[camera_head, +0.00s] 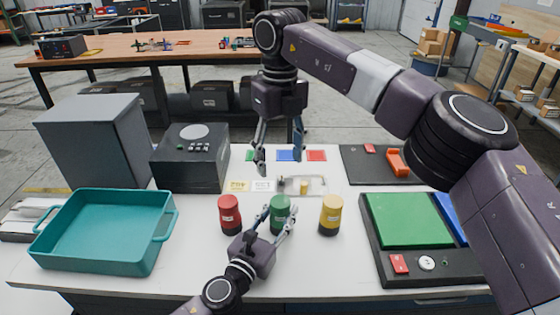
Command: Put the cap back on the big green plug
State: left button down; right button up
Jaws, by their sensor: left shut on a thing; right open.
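The big green plug (280,203) stands upright on the white table, between a red one and a yellow one. My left gripper (279,215) comes from the front and is shut around the green plug, a finger on each side. The fingers hide part of its body. My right gripper (279,154) hangs down behind the plug, open and empty, with its fingers apart above the table. I cannot pick out a separate green cap, nor tell whether one sits on the plug.
The red plug (229,215) and yellow plug (330,216) stand close on either side. A small rack (316,180) lies behind. A teal tote (100,251) and black box (190,173) are at left. A panel with a green pad (408,220) is at right.

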pick_arm(q)
jog(key=c, duration=1.2)
grip_release()
jog(key=shift+c, duration=0.2)
jog(key=v, duration=1.2)
